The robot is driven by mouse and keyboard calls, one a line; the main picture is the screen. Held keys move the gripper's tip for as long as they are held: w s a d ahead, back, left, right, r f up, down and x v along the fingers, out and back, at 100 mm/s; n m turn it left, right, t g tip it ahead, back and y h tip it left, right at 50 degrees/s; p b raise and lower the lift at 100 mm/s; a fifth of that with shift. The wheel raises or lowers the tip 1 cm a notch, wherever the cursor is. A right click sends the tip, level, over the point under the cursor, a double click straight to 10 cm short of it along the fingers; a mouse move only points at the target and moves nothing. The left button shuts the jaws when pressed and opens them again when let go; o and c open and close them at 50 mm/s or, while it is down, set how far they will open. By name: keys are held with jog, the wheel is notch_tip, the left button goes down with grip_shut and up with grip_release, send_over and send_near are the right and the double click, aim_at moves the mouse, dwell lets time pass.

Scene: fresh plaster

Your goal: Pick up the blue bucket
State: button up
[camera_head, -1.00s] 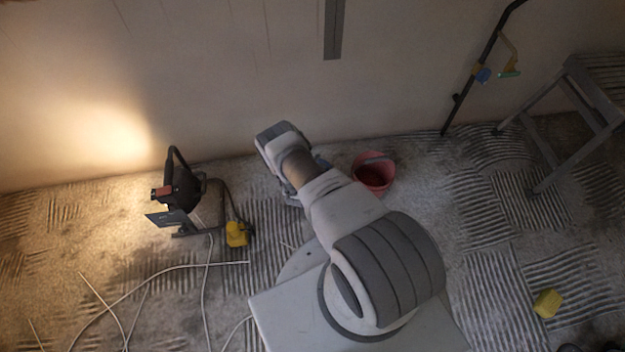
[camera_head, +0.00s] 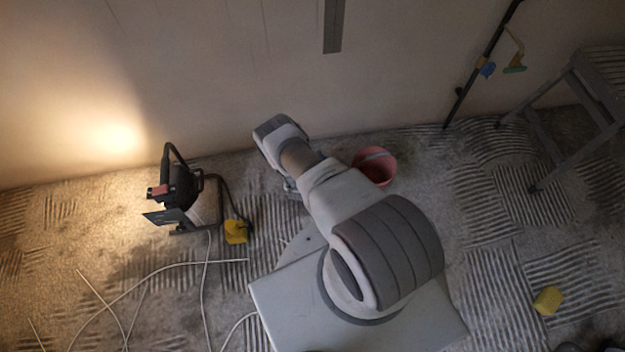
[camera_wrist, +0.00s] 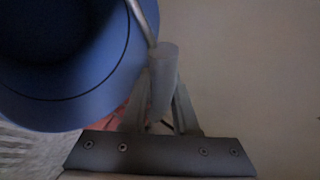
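The blue bucket (camera_wrist: 75,100) fills the upper left of the wrist view, its dark open mouth facing the camera. Its thin metal handle runs down to a grey cylindrical grip (camera_wrist: 164,72). My gripper (camera_wrist: 161,100) has its two fingers closed in on this grip, one on each side, and they appear to hold it. The fingertips are partly hidden by the grip. In the head view, my arm hides the bucket and the gripper fingers. I cannot tell whether the bucket touches the floor.
A red bucket (camera_head: 378,169) stands on the floor right of my arm, near the wall. A work lamp (camera_head: 180,190) with cables stands at left, a yellow block (camera_head: 236,232) beside it. A stepladder (camera_head: 570,120) and a leaning pole (camera_head: 483,68) are at right. Another yellow block (camera_head: 547,300) lies lower right.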

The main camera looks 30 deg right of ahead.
grip_shut()
dwell(1.1)
